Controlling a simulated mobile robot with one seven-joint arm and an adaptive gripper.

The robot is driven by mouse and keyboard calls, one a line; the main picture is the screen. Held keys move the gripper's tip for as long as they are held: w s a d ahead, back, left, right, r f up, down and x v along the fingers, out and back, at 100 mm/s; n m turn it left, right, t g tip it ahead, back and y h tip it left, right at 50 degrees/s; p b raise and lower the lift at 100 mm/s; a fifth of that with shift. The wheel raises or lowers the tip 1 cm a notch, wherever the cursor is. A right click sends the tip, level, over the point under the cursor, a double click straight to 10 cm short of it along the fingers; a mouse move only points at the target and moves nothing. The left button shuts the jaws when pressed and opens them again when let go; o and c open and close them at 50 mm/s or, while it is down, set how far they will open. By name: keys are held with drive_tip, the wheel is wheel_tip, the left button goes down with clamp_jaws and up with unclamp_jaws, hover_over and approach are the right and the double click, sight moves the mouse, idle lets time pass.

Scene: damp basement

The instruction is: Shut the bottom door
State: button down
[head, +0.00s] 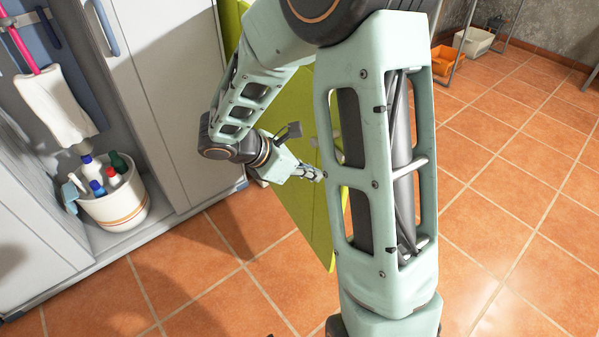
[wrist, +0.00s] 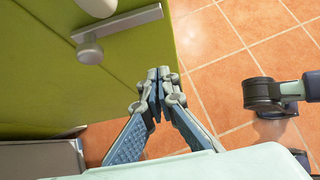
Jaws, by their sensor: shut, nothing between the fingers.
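The yellow-green door (head: 300,225) stands open, swung out from the cabinet over the tiled floor. It also fills the upper left of the wrist view (wrist: 40,85), with a grey bar handle (wrist: 120,24) and a round knob (wrist: 90,50) on its face. My gripper (head: 321,177) is shut and empty beside the door. In the wrist view its fingertips (wrist: 158,74) overlap the door near its edge; I cannot tell whether they touch it. My arm hides part of the door in the head view.
At left is a grey cabinet (head: 165,60) with an open compartment holding a white bucket (head: 115,205) of bottles and a pink-handled mop (head: 55,105). An orange bin (head: 447,62) and a white bin (head: 473,41) stand at the far right. The tiled floor at right is clear.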

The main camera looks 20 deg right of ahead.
drive_tip(key=shift+w+d+f+b, duration=0.1)
drive_tip(key=shift+w+d, duration=0.05)
drive_tip(key=shift+d, duration=0.6)
drive_tip(key=shift+w+d+f+b, duration=0.1)
drive_tip(key=shift+d, duration=0.65)
drive_tip(key=shift+w+d+f+b, duration=0.1)
drive_tip(key=shift+w+d, duration=0.05)
drive_tip(key=shift+d, duration=0.6)
